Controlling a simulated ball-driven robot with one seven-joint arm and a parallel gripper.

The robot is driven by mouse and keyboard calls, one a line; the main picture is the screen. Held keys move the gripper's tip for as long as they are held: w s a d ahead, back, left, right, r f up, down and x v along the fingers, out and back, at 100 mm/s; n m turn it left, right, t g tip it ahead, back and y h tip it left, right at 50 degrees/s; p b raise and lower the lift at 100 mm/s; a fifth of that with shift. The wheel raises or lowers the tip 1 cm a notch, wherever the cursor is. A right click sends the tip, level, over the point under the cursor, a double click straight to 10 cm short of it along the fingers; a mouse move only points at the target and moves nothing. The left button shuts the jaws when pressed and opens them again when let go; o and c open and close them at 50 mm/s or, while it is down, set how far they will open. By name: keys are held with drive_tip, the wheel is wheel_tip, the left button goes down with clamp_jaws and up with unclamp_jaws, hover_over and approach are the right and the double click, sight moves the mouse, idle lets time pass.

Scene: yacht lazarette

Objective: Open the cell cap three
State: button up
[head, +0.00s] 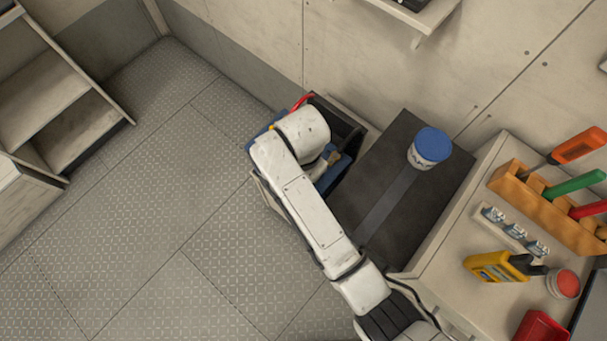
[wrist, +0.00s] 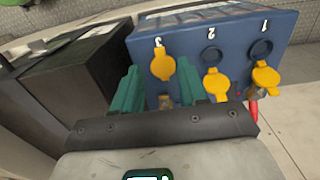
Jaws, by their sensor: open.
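The blue battery box (wrist: 225,45) shows in the wrist view with cells numbered 3, 2 and 1. The yellow cell cap three (wrist: 162,65) sits over its opening under the 3. Cap two (wrist: 216,83) and cap one (wrist: 265,76) hang below dark open holes. My gripper (wrist: 162,72) is open, its green fingers on either side of cap three, with no visible contact. In the head view my white arm hides most of the blue battery box (head: 336,174) and the caps.
A black box (head: 405,150) with a strap stands right of the battery, a blue-lidded tub (head: 432,145) on it. A bench at right holds a tool rack (head: 540,208) and a yellow meter (head: 494,266). The floor (head: 150,220) at left is clear.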

drive_tip(key=shift+f, duration=2.55)
drive_tip(key=shift+c, duration=0.3)
clamp_jaws()
